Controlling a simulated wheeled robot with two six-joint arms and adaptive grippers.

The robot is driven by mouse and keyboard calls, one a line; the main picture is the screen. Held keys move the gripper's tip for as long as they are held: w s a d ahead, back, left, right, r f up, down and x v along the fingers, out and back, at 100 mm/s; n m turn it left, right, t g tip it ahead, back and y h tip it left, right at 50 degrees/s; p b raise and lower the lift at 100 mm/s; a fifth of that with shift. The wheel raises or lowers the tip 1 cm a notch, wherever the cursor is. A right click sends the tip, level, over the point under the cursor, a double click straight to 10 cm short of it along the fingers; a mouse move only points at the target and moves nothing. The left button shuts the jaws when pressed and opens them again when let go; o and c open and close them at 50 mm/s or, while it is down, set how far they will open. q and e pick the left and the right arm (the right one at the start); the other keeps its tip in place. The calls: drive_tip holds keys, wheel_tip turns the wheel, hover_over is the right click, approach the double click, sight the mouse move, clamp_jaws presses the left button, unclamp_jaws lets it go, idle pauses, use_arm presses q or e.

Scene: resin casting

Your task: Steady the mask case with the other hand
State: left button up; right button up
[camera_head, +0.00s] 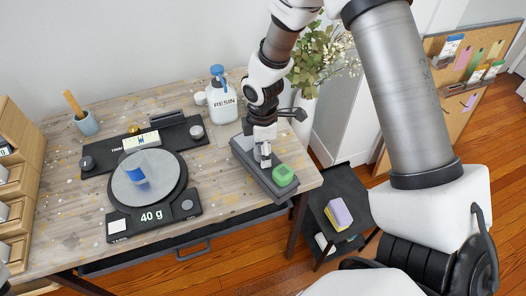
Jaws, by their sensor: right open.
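A long grey case (246,157), which I take to be the mask case, lies at the right end of the wooden table. A green block-like object (284,175) sits at its near end. My right gripper (265,161) points down over the middle of the case, with its fingers open. The fingers are small here, and I cannot tell whether they touch the case. The gripper and wrist hide part of the case. My left gripper is not in view.
A white RESIN bottle (221,103) stands behind the case. A dark side stand (347,184) and a plant (318,60) are right of the table. Bare tabletop lies between scale and case.

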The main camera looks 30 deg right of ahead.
drive_tip(key=shift+c, duration=0.3)
drive_tip(key=c, duration=0.6)
drive_tip(key=o, duration=1)
drive_tip(key=shift+c, duration=0.2)
wheel_tip(320, 180, up, 12)
